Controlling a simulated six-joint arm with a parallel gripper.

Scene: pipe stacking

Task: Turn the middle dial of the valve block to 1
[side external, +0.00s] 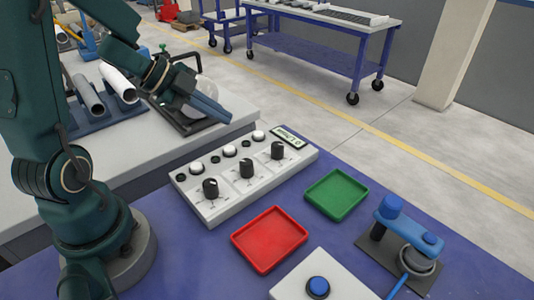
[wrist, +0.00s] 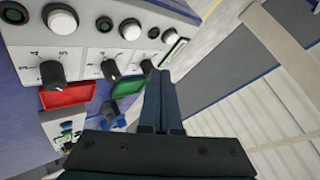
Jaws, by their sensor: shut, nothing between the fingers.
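The valve block (side external: 215,205) is a white sloped box with three black dials in a row, white buttons above them and a small display. The middle dial (side external: 246,168) also shows in the wrist view (wrist: 110,70). Its pointer mark is too small to read. My gripper (side external: 229,118) is in the air beyond the block's back edge, apart from the middle dial. In the wrist view its two fingers (wrist: 159,73) are together with nothing between them, to the right of the dials.
A red tray (side external: 268,240) and a green tray (side external: 336,195) lie on the blue table in front of the block. Pipes (side external: 117,83) lie in a rack on the grey bench.

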